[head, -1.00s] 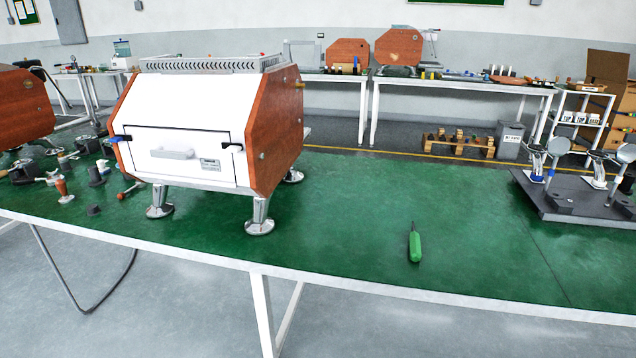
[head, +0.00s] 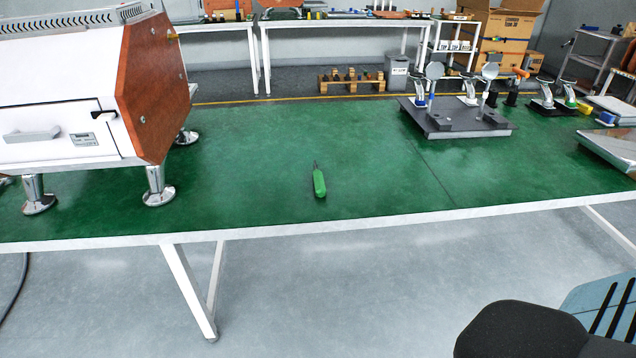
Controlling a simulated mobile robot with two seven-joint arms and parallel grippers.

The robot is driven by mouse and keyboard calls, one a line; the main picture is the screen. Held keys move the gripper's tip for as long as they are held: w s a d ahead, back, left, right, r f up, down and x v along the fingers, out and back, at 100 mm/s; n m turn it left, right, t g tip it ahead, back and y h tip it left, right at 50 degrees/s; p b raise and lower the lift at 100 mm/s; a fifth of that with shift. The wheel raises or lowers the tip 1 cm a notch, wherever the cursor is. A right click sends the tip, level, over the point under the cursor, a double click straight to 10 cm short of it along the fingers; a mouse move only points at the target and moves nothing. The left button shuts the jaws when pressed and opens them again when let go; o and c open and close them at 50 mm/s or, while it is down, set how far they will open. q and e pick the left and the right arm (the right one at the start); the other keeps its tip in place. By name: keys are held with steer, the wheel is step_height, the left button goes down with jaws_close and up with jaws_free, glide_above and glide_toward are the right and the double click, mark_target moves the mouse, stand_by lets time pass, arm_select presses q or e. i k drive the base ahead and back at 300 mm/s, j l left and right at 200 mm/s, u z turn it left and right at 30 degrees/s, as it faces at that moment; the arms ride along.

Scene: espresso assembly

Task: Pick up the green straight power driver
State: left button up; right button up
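The green straight power driver (head: 319,182) lies on the green table top (head: 250,175), near the front edge and close to the middle of the head view. Its thin dark tip points away from me and its green handle is toward me. Nothing touches it. Neither of my grippers shows in the head view.
A white espresso machine with wooden side panels (head: 152,85) stands on metal feet to the left of the driver. A dark fixture plate with upright parts (head: 455,128) is at the right back. The table around the driver is clear.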

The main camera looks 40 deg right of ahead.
mark_target(319, 186)
steer(key=i+l+z, duration=0.3)
steer(key=l, duration=0.2)
steer(key=i+l+z, duration=0.3)
steer(key=l, duration=0.2)
steer(key=i+l+z, duration=0.35)
steer(key=k+l, duration=0.1)
